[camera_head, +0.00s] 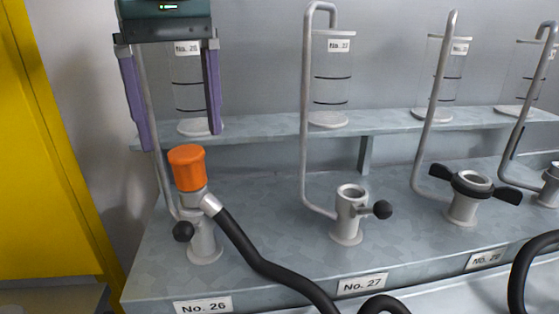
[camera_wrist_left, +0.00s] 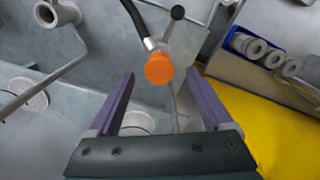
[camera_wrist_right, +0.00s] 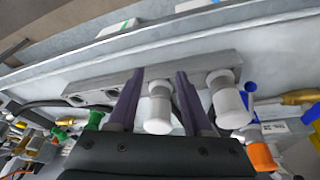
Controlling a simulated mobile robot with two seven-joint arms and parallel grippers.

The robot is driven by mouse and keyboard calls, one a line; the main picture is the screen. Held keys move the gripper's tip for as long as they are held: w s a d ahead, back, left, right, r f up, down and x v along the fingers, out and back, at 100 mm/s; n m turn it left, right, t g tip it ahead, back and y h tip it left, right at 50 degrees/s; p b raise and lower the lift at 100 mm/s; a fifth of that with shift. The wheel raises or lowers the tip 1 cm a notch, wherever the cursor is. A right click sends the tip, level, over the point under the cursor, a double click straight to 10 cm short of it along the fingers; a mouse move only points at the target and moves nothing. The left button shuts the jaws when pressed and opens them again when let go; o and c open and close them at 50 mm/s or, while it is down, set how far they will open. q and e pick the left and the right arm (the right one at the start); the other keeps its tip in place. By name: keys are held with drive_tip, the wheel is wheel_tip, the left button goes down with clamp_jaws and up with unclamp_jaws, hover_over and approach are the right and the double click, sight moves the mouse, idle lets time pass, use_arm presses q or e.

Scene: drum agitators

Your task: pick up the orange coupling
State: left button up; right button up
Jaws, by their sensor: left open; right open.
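The orange coupling (camera_head: 187,167) sits on top of the metal stand labelled No. 26, with a black hose (camera_head: 260,258) running from its metal elbow. My left gripper (camera_head: 180,140) is open and empty, above the coupling in the head view. In the left wrist view the coupling (camera_wrist_left: 159,68) shows just beyond the space between the purple fingertips, apart from them. My right gripper (camera_wrist_right: 160,75) is not in the head view. In its wrist view it is open, with a white cylindrical fitting (camera_wrist_right: 158,108) showing between its fingers, contact unclear.
Station No. 27 (camera_head: 348,215) stands to the right with an empty metal socket and black knob. Bent pipes and glass cylinders (camera_head: 331,85) stand along the rear shelf (camera_head: 270,133). A yellow panel (camera_head: 40,150) is at the left. Green, blue and orange fittings show in the right wrist view.

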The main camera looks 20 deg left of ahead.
sight(185, 150)
use_arm(q)
drive_tip(key=f, duration=0.2)
drive_tip(key=f+p, duration=0.1)
drive_tip(key=f, duration=0.2)
drive_tip(key=shift+w+a, duration=0.2)
clamp_jaws()
idle(0.4)
